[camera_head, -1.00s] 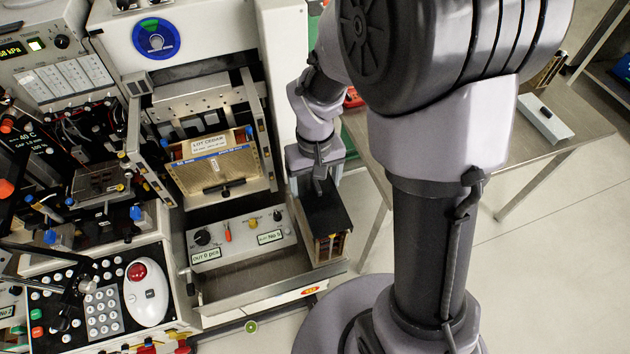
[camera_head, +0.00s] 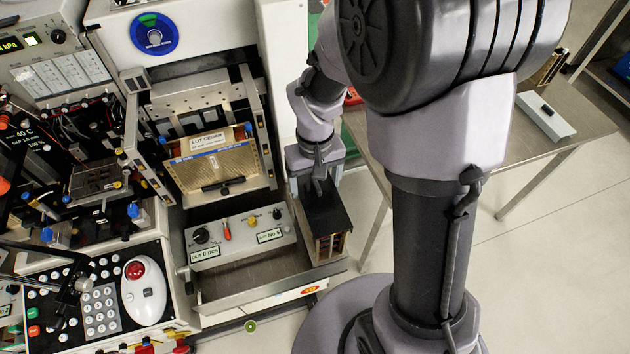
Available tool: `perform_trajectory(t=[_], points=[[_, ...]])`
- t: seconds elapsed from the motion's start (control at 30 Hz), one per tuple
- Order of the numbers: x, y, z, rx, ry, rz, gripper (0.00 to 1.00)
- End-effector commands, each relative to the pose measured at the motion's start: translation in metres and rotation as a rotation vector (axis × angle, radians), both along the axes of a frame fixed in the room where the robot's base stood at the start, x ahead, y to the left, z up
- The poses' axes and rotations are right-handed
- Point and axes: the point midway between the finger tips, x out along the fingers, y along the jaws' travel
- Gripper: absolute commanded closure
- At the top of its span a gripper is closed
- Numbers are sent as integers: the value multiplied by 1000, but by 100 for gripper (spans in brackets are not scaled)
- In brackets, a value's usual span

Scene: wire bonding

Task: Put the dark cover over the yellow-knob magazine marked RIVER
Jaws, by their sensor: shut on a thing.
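The dark cover (camera_head: 325,211) is a flat, near-black piece at the right end of the machine's front ledge. My gripper (camera_head: 318,184) is shut on it from above, at its far part; the arm partly hides the fingers. Directly under the cover's near edge stands a magazine (camera_head: 331,246) with a tan frame and dark, reddish slots. The cover lies over its top; whether it rests fully on it or hangs slightly above, I cannot tell. No yellow knob or RIVER mark is readable on this magazine.
A tan magazine labelled LOT CEDAR (camera_head: 222,168) sits in the machine. A control panel (camera_head: 240,238) with knobs is left of the covered magazine.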

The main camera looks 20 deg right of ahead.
Motion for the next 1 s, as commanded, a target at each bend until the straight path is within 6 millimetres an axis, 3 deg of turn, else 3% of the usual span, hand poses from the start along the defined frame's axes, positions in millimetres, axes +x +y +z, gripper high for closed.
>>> perform_trajectory(t=[0.13, 0.17, 0.27, 0.57, 0.67, 1.0], points=[[0, 0, -3, 0, 0, 0, 63], [0, 0, -3, 0, 0, 0, 20], [0, 0, -2, 0, 0, 0, 1], [0, 0, 4, 0, -1, 0, 0], [1, 0, 25, 0, -4, 1, 0], [1, 0, 135, 0, -4, 0, 0]])
